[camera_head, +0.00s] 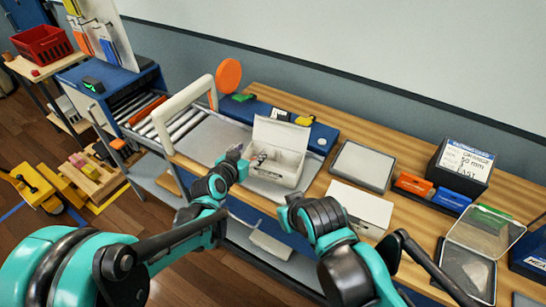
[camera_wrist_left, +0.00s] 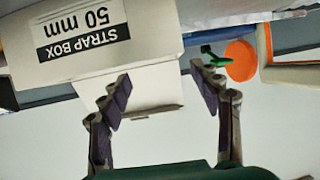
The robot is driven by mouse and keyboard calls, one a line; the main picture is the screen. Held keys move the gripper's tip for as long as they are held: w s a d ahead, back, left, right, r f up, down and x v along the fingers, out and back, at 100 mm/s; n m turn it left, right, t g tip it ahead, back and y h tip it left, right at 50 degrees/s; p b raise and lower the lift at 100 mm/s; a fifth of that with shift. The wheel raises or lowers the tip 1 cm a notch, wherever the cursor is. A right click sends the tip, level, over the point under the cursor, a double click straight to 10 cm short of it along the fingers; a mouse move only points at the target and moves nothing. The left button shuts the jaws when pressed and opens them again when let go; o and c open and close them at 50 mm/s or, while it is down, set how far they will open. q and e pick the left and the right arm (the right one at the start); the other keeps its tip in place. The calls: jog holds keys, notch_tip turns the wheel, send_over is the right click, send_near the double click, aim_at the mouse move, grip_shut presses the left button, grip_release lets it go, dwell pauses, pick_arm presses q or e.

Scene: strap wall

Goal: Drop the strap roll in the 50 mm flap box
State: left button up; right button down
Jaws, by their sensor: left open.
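The 50 mm flap box (camera_head: 280,165) is a white box on the bench with its flap raised at the back. In the left wrist view it appears upside down, with a "STRAP BOX 50 mm" label (camera_wrist_left: 85,28) on its front. My left gripper (camera_head: 258,157) is at the box's left side, near its opening. In the left wrist view its fingers (camera_wrist_left: 165,95) are apart with nothing between them, and the raised flap is behind. I cannot identify a strap roll for certain; the inside of the box is mostly hidden. My right gripper is not clearly visible.
A roller conveyor (camera_head: 180,121) with a white arch lies left of the box. An upright orange disc (camera_head: 229,75) stands behind. A grey tray (camera_head: 362,166), a closed white box (camera_head: 360,206), a black sign box (camera_head: 463,166) and a clear-lidded box (camera_head: 468,268) lie right.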

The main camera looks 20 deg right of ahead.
pick_arm(q)
jog(key=v, duration=1.1)
jog(key=shift+s+a, duration=0.2)
jog(key=shift+a, duration=0.05)
jog(key=shift+r, duration=0.1)
jog(key=s+a+f+n+g+y, duration=0.1)
jog(key=s+a+n+y, duration=0.1)
jog(key=s+a, duration=0.3)
jog(key=s+a+f+n+g+y, duration=0.1)
jog(key=s+a+n+y, duration=0.2)
jog(key=a, duration=1)
jog(key=s+a+f+n+g+y, duration=0.1)
jog(key=s+a+n+y, duration=0.2)
jog(key=s+a, duration=0.5)
jog(key=shift+s+a+y, duration=0.15)
jog(key=shift+a+y, duration=0.25)
jog(key=shift+a, duration=0.15)
